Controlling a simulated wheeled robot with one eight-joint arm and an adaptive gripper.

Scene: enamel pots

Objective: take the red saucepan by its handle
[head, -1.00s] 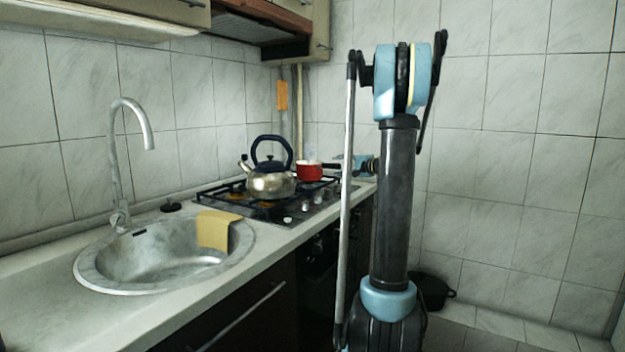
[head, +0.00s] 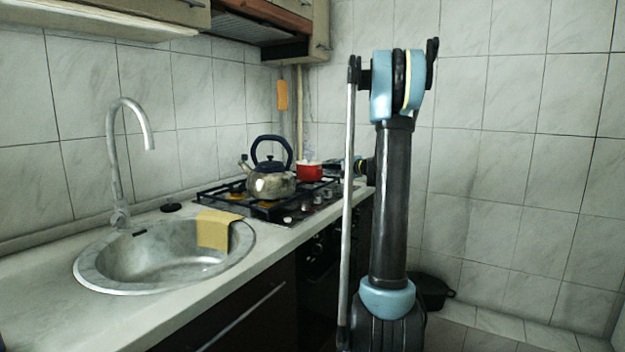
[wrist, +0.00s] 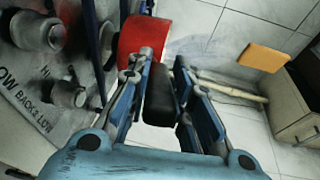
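The red saucepan (head: 308,170) stands at the far end of the hob, beyond the kettle. In the wrist view its red side (wrist: 146,38) is at the top, and its black handle (wrist: 160,98) points back toward my gripper (wrist: 163,64). My gripper is open, one finger on each side of the handle; whether either finger touches it is hard to tell. In the head view my gripper (head: 340,166) is small, just right of the pan, and the handle is hidden there.
A metal kettle (head: 270,184) with a dark handle stands on the hob (head: 290,206), left of the pan. Hob knobs (wrist: 40,34) lie left of my gripper in the wrist view. The tiled wall is behind. A black pot (head: 431,291) is on the floor.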

